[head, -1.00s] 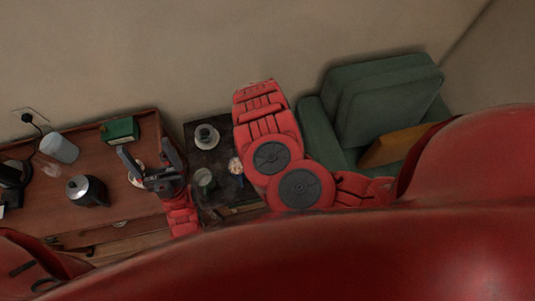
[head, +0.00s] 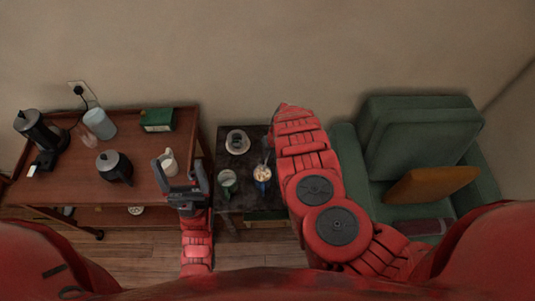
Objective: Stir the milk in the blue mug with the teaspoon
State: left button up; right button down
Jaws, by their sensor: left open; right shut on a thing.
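The blue mug (head: 262,187) stands upright on the small dark table, with pale, frothy-looking milk (head: 262,174) filling its top. A thin grey piece that looks like the teaspoon (head: 267,158) shows at the mug's far rim, beside my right arm; its tip and upper end cannot be made out. My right gripper is hidden behind my own red arm, just right of the mug. My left gripper (head: 177,168) is open and empty above the right end of the wooden trolley. A small white jug (head: 168,161) shows at its fingers, apparently below them.
The dark table (head: 228,133) also holds a grey-green mug (head: 228,181) and a cup on a saucer (head: 237,142). A green armchair (head: 420,130) stands right.

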jog(key=shift+w+d+f+b, duration=0.1)
jog(key=shift+d+f+b, duration=0.1)
jog(key=shift+f+b, duration=0.7)
jog(key=shift+s+b+x, duration=0.2)
jog(key=shift+b+x, duration=0.35)
jog(key=shift+x, duration=0.4)
jog(key=shift+s+b+x, duration=0.25)
jog(key=shift+b+x, duration=0.25)
jog(key=shift+x, duration=0.5)
jog(key=shift+s+b+x, duration=0.2)
jog(key=shift+b+x, duration=0.35)
jog(key=shift+x, duration=0.4)
jog(key=shift+f, duration=0.1)
